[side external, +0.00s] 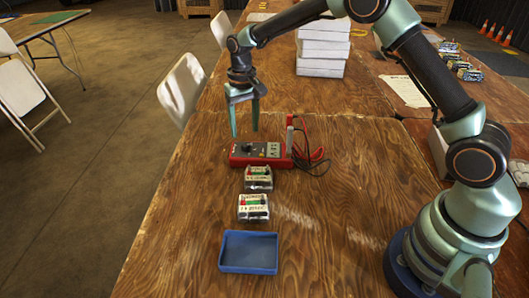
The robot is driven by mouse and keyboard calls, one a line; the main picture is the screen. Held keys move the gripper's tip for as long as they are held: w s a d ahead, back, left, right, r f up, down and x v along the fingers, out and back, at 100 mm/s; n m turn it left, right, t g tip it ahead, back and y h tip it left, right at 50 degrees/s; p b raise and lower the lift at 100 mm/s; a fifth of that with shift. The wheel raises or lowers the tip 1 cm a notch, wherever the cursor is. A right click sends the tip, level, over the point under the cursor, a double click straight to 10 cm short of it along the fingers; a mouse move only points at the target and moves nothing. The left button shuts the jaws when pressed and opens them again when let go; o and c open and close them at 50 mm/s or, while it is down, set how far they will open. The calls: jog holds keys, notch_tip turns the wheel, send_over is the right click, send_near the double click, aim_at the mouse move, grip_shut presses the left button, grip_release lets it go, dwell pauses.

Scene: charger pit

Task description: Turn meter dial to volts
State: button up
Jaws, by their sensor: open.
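The red meter (260,155) lies on the wooden table, with its dark dial (249,148) on the left part of its face. The dial's pointer setting is too small to read. My gripper (245,134) hangs above the meter's left part, fingers pointing down and spread apart. It is open and empty. From this angle I cannot tell how far the fingertips are above the dial.
Red and black leads (312,150) loop at the meter's right end. Two small labelled packs, one nearer the meter (258,179) and one lower (253,208), sit in front of it. A blue tray (249,253) is nearest. White boxes (322,48) are stacked behind.

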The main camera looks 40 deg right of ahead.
aim_at(246, 144)
notch_tip(246, 144, up, 8)
jog(key=shift+f, duration=0.25)
jog(key=s+d+r+n+t, duration=0.1)
jog(key=s+d+r+t, duration=0.15)
jog(key=s+r, duration=0.75)
jog(key=s+d+f+n+t, duration=0.1)
jog(key=s+n+t, duration=0.1)
jog(key=s, duration=1.1)
jog(key=shift+d+f+t, duration=0.15)
jog(key=shift+d+t, duration=0.2)
jog(key=shift+t, duration=0.2)
